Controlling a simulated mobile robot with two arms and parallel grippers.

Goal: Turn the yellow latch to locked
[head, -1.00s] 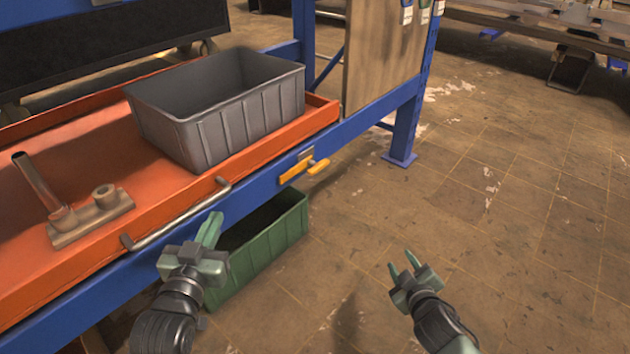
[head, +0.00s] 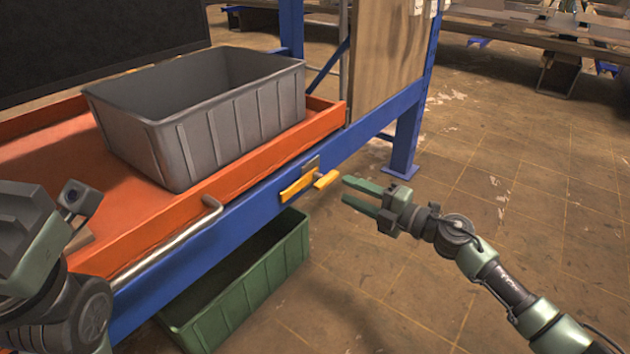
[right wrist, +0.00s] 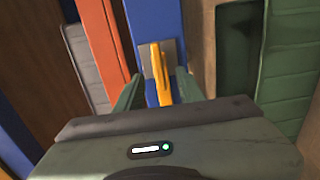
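The yellow latch (head: 308,186) sits on the blue beam (head: 232,222) below the orange tray, with a grey plate behind it. Its bar lies along the beam and its handle juts out to the right. My right gripper (head: 344,189) is open and empty, just right of the handle, its fingers pointing at it. In the right wrist view the latch (right wrist: 160,75) shows between the two spread fingers; I cannot tell whether they touch it. My left gripper (head: 72,215) is at the left edge, partly cut off, over the tray; its fingers are unclear.
A grey bin (head: 185,150) stands in the orange tray (head: 90,165). A metal handle bar (head: 175,248) runs along the tray's front. A green bin (head: 240,285) is below the beam. A blue post (head: 405,135) stands behind the latch.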

